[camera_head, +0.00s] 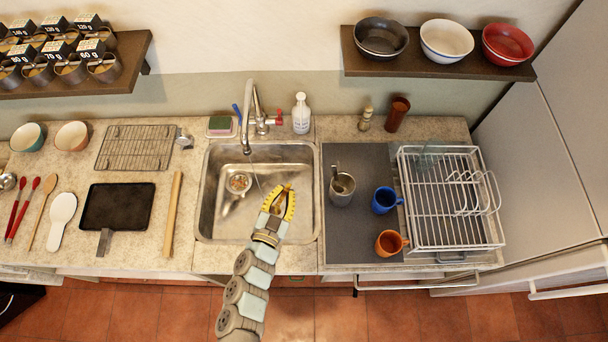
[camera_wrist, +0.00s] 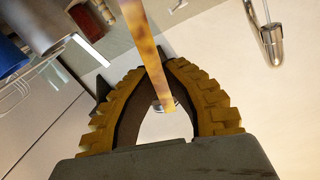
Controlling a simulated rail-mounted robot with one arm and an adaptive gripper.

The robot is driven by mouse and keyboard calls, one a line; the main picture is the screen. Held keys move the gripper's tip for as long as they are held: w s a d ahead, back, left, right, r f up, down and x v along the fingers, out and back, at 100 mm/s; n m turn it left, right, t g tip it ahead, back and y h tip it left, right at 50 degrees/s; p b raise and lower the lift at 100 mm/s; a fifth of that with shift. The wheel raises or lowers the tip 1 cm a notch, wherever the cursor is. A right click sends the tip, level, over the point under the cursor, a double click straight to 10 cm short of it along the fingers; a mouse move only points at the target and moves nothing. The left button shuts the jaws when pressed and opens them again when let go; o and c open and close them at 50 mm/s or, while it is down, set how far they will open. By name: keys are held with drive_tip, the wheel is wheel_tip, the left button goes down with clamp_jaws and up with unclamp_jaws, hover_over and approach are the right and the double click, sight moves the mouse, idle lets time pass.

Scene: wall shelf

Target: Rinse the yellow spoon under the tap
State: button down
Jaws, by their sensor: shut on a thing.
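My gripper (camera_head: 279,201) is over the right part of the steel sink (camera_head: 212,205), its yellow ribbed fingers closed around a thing. In the wrist view my gripper (camera_wrist: 163,85) has a yellow-amber strip between its fingers, apparently the handle of the yellow spoon (camera_wrist: 149,45). The strip runs out of the top of that view, so I cannot see the spoon's bowl. The tap (camera_head: 247,128) arches over the sink, left of and behind my gripper. A thin line like a water stream comes from its spout. The tap spout also shows in the wrist view (camera_wrist: 273,45), apart from the strip.
Right of the sink, a metal cup (camera_head: 342,189), a blue mug (camera_head: 384,200) and an orange mug (camera_head: 389,243) stand on a grey mat (camera_head: 345,235), beside a white dish rack (camera_head: 450,245). A soap bottle (camera_head: 301,117) and sponge (camera_head: 220,124) flank the tap. A wooden stick (camera_head: 173,215) lies left.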

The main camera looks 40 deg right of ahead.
drive_tip(key=shift+a+f, duration=0.4)
drive_tip(key=shift+a, duration=0.3)
drive_tip(key=shift+a+f, duration=0.35)
drive_tip(key=shift+a, duration=0.3)
drive_tip(key=w+d+f+b, duration=0.1)
drive_tip(key=w+d+b, duration=0.1)
drive_tip(key=w, duration=0.4)
drive_tip(key=w+d+f+b, duration=0.1)
drive_tip(key=w+b, duration=0.4)
drive_tip(key=w, duration=0.2)
drive_tip(key=shift+w+d+f, duration=0.2)
drive_tip(key=shift+d+f, duration=0.2)
drive_tip(key=shift+d, duration=0.25)
drive_tip(key=shift+s+d, duration=0.15)
drive_tip(key=shift+d, duration=0.25)
drive_tip(key=shift+a, duration=0.25)
drive_tip(key=shift+w+a+b, duration=0.2)
drive_tip(key=shift+a+b, duration=0.1)
drive_tip(key=shift+a, duration=0.1)
